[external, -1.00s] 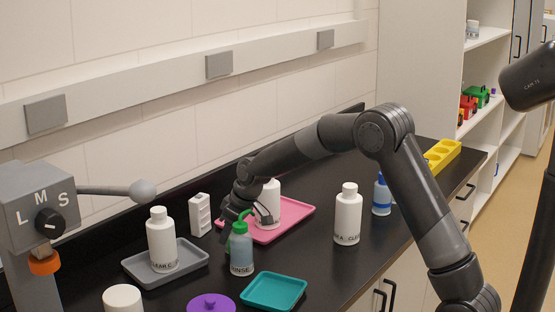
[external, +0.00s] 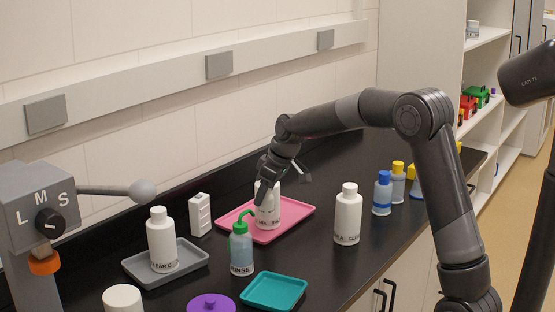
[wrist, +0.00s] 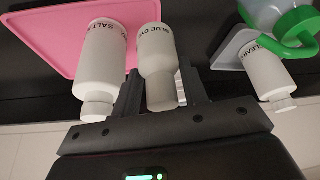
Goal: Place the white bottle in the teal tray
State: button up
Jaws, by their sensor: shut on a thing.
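My gripper (wrist: 160,75) is shut on a white bottle labelled BLUE DYE (wrist: 160,92), which stands between the fingers in the wrist view. In the external view my gripper (external: 272,180) is above the pink tray, and I cannot clearly separate the held bottle there. Another white bottle, labelled SALT (wrist: 100,65), is beside the fingers; it stands on the pink tray in the external view (external: 267,212). The teal tray (external: 273,292) lies empty at the front edge of the counter, in front of my gripper. More white bottles stand at right (external: 347,215) and on the left (external: 161,240).
A green-topped rinse bottle (external: 241,252) stands between the pink tray (external: 296,212) and the teal tray. A grey tray (external: 193,262) holds the left white bottle.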

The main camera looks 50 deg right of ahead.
jog(key=shift+s+d+r, duration=0.45)
jog(key=shift+s+d, duration=0.1)
jog(key=shift+s, duration=0.05)
jog(key=s+a+n+g+y, duration=0.2)
jog(key=s+a+n, duration=0.4)
jog(key=s, duration=0.4)
jog(key=s+a+n+g+y, duration=0.1)
jog(key=s+a+n+g, duration=0.15)
jog(key=s+n, duration=0.65)
send_over(272, 296)
notch_tip(272, 296, down, 6)
jog(key=shift+f, duration=2.1)
jog(key=o, duration=1)
jog(key=shift+f, duration=0.1)
